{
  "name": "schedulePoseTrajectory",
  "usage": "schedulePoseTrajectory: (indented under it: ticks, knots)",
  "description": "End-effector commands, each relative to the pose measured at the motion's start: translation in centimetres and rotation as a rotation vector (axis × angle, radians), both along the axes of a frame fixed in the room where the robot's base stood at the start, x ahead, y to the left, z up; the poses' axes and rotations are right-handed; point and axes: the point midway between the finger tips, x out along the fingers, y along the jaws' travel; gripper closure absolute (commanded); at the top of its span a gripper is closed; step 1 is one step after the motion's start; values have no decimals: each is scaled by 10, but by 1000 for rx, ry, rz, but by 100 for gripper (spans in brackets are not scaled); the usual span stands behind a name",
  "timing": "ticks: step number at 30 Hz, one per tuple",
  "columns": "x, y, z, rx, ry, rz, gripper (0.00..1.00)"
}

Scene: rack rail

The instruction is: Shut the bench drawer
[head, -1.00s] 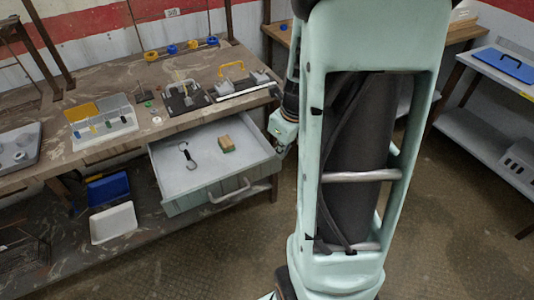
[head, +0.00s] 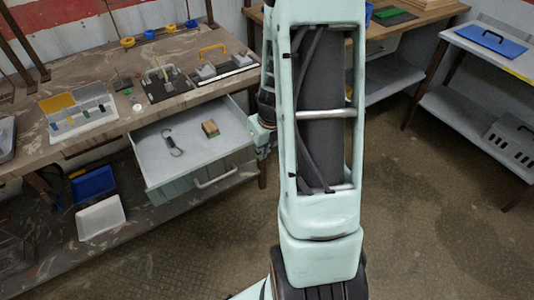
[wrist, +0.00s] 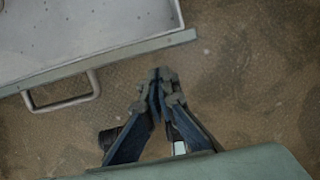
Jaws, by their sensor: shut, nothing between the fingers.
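The bench drawer (head: 185,158) stands open below the bench top in the head view, with its front panel and grey bar handle (head: 216,178) facing the room. Inside it lie a dark hook-shaped item (head: 171,144) and a small tan-and-green block (head: 210,128). In the wrist view, the drawer's front edge (wrist: 130,52) and its handle (wrist: 62,104) are at upper left. My gripper (wrist: 158,76) is shut and empty, over the floor, to the right of the handle and apart from it. In the head view my arm hides its fingers.
The wooden bench (head: 75,100) holds a parts case (head: 78,112), a clamp fixture (head: 165,82) and other fittings. A blue bin (head: 93,184) and a white bin (head: 100,218) sit on the shelf below. The floor before the drawer is clear. Another table (head: 470,70) stands at right.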

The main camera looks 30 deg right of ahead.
Motion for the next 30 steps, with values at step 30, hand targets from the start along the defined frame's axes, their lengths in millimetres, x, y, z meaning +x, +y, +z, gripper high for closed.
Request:
schedulePoseTrajectory:
  ticks: [30]
  knots:
    - [58,3,3,0,4,4,100]
